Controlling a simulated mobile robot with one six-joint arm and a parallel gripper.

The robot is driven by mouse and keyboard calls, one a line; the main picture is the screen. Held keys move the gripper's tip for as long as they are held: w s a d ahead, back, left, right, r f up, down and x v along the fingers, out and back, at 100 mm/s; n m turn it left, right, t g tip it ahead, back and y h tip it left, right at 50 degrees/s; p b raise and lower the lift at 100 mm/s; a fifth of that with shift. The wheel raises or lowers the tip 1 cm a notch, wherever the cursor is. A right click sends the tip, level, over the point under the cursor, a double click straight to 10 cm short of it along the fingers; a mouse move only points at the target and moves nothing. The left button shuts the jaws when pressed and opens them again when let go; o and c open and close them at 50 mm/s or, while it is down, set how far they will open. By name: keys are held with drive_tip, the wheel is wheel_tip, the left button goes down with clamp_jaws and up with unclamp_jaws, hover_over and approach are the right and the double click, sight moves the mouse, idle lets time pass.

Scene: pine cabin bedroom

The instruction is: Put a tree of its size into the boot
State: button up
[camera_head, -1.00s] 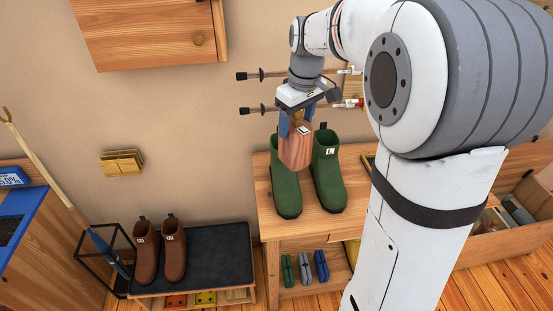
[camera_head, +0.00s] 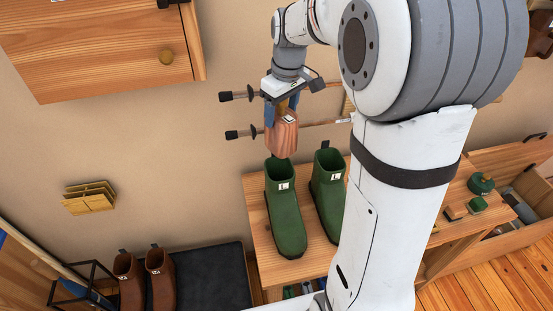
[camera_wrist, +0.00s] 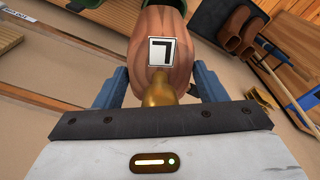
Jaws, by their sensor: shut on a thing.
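My gripper (camera_head: 284,112) is shut on a wooden shoe tree (camera_head: 282,139) by its brass knob (camera_wrist: 158,88). The tree hangs down and bears a white label that reads as an upside-down L in the wrist view (camera_wrist: 160,52). Two green boots stand upright on a wooden bench: a left one (camera_head: 288,220) and a right one (camera_head: 327,195), each with a white label that looks like L. The tree's lower end is just above or behind the left green boot's opening; the exact gap is unclear. Two brown boots (camera_head: 131,285) (camera_head: 161,280) stand lower left, their labels too small to read.
Wall rods (camera_head: 247,134) run close behind my gripper. A wooden cabinet (camera_head: 110,60) hangs upper left. The bench (camera_head: 262,262) has bare top around the boots. Small blocks and a green tin (camera_head: 481,183) lie to the right. A dark mat (camera_head: 215,280) lies beside the brown boots.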

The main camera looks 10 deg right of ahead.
sight(279, 133)
drive_tip(key=f, duration=0.4)
drive_tip(key=f+p, duration=0.1)
drive_tip(key=f, duration=0.2)
drive_tip(key=shift+s+a, duration=0.1)
drive_tip(key=shift+a, duration=0.2)
drive_tip(key=shift+f, duration=0.3)
drive_tip(key=o, duration=1.5)
drive_tip(key=shift+o, duration=0.2)
drive_tip(key=shift+r, duration=0.1)
